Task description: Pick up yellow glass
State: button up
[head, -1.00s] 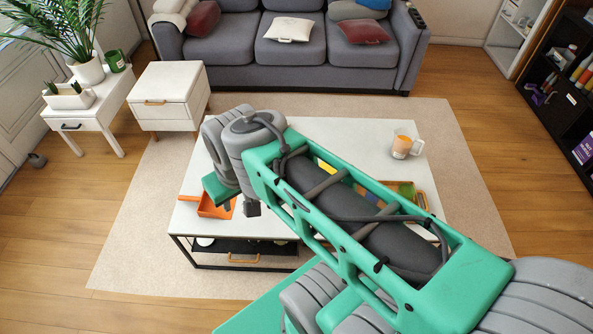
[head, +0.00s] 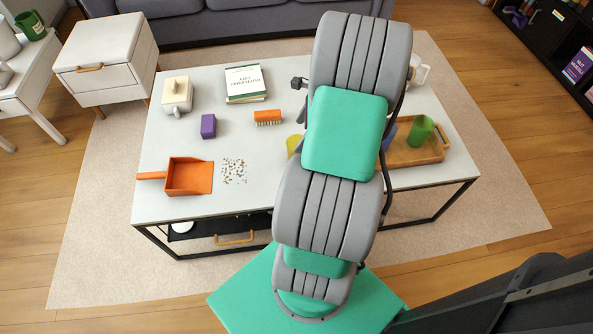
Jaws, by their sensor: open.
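The yellow glass (head: 293,146) stands on the white coffee table (head: 150,205), just left of my arm. My arm covers its right part. My gripper (head: 300,88) is mostly hidden behind my raised arm; only dark parts of it show at the arm's left edge, over the far half of the table. It is open. In the picture it appears above the yellow glass, apart from it, and I see nothing held in it.
An orange brush (head: 268,117), purple box (head: 208,126), book (head: 245,82), teapot (head: 177,95) and orange dustpan (head: 188,176) with crumbs beside it lie left. Right are a wooden tray (head: 405,156) holding a green cup (head: 421,130), and a glass mug (head: 418,75).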

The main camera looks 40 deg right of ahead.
jog(key=shift+m, duration=0.7)
jog(key=b+x, duration=0.1)
jog(key=x, duration=0.2)
jog(key=d+b+x, duration=0.1)
jog(key=x, duration=0.2)
jog(key=s+b+x, duration=0.1)
jog(key=x, duration=0.2)
jog(key=shift+s+d+f, duration=0.1)
jog(key=shift+d+f, duration=0.05)
jog(key=shift+f, duration=0.25)
jog(key=shift+c, duration=0.2)
